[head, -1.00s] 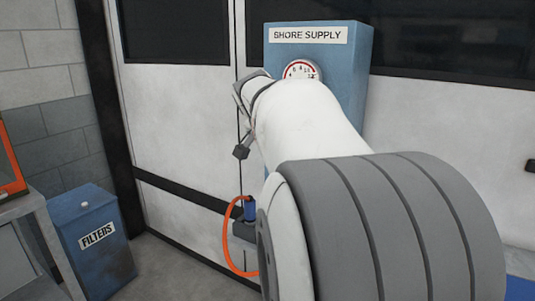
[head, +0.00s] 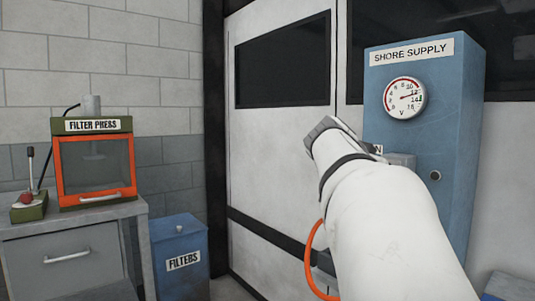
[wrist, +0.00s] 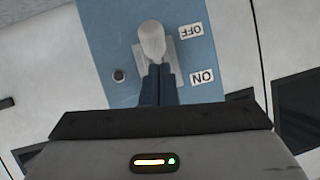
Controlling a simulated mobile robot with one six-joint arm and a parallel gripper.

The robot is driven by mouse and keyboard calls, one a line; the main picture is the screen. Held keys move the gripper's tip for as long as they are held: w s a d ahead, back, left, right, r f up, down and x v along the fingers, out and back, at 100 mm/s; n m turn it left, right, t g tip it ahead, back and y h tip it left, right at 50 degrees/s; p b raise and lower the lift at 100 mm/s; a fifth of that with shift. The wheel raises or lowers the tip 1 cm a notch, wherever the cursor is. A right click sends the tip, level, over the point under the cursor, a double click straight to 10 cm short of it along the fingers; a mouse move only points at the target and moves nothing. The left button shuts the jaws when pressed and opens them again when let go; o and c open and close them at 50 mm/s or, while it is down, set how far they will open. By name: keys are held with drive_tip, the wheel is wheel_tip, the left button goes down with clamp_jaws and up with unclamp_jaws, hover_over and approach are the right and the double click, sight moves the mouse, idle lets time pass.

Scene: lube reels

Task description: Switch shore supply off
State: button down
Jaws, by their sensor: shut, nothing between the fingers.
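The blue shore supply cabinet (head: 455,150) stands at the right in the head view, with a round dial (head: 405,98) under its name label. In the wrist view its face (wrist: 110,45) carries a pale grey lever (wrist: 151,40) on a light plate, with an upside-down OFF label (wrist: 190,31) and ON label (wrist: 202,77) beside it. The lever's knob appears level with OFF. My gripper (wrist: 160,70) is shut and empty, its dark blue fingertips right at the lever; whether they touch is unclear. My white arm hides the gripper and lever in the head view.
An orange cable (head: 313,255) loops down beside my arm. At the left, a filter press (head: 95,165) stands on a grey cabinet (head: 65,265), with a blue filters bin (head: 180,255) beside it. A round dark knob (head: 436,175) sits on the shore supply cabinet.

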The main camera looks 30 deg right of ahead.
drive_tip(key=shift+r, duration=0.1)
drive_tip(key=shift+s+d+r+p, duration=0.15)
drive_tip(key=shift+r+p, duration=0.25)
drive_tip(key=shift+r, duration=0.3)
drive_tip(key=p+v, duration=0.1)
drive_tip(key=v, duration=1.2)
drive_tip(key=shift+s+r+p, duration=0.2)
drive_tip(key=shift+p, duration=0.15)
